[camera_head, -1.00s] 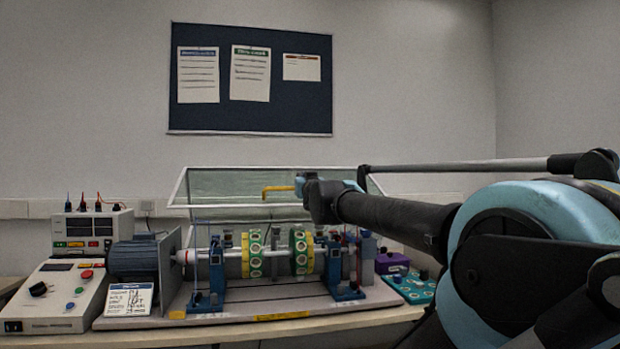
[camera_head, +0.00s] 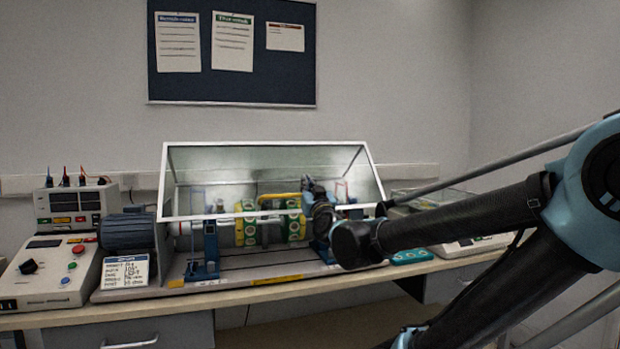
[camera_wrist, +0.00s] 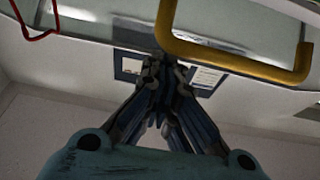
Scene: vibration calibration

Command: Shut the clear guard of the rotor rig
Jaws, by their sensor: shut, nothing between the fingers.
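The clear guard (camera_head: 225,160), a pane in a white frame, is tilted partway down over the rotor rig (camera_head: 212,250). Its front edge hangs in front of the upper part of the rotor discs (camera_head: 245,232). A yellow handle (camera_head: 278,197) is on the guard; it looms large at the top of the wrist view (camera_wrist: 225,62). My gripper (camera_head: 307,184) is at the guard's right half, just right of the handle. In the wrist view its fingers (camera_wrist: 165,68) are together and empty, below the handle's left end. I cannot tell whether they touch the guard.
A control box (camera_head: 50,270) and a meter unit (camera_head: 75,202) stand left of the rig, with a blue motor (camera_head: 127,232) and a label card (camera_head: 125,272) beside it. A teal tray (camera_head: 410,256) and a scale (camera_head: 470,246) lie to the right. The bench's front edge is close.

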